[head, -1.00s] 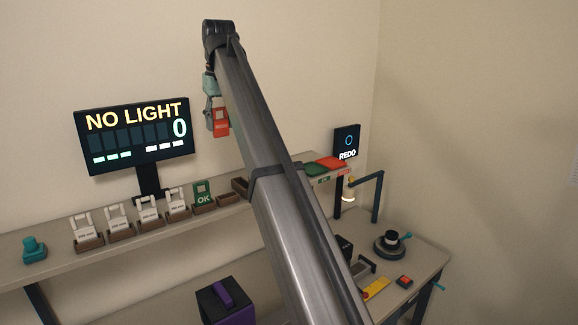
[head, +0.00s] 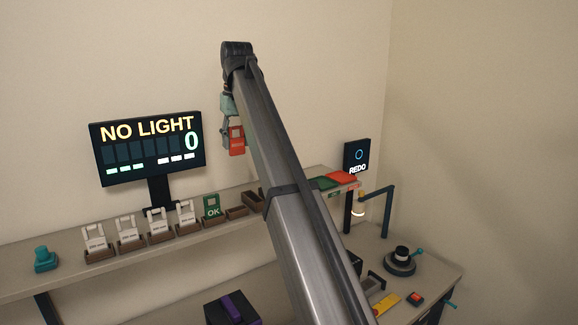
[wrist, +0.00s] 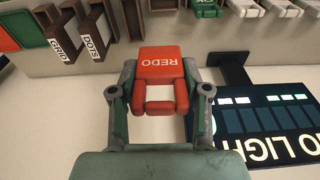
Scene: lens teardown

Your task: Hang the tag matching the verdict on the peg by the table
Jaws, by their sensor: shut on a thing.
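My gripper (head: 230,122) is shut on the red REDO tag (head: 237,141), high in front of the wall and to the right of the large screen. In the wrist view the fingers (wrist: 160,82) grip the tag (wrist: 161,60) from both sides, and its lettering appears upside down. The verdict screen (head: 357,157) at the right shows a ring and the word REDO. The green OK tag (head: 212,205) stands in a holder on the shelf. I cannot make out the peg for certain.
A shelf (head: 125,252) runs along the wall with several white tags in holders. The large screen (head: 147,147) reads NO LIGHT and 0. Red and green trays (head: 341,176) sit at the shelf's right end. A worktable (head: 432,277) at the right carries a lamp and round device (head: 400,262).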

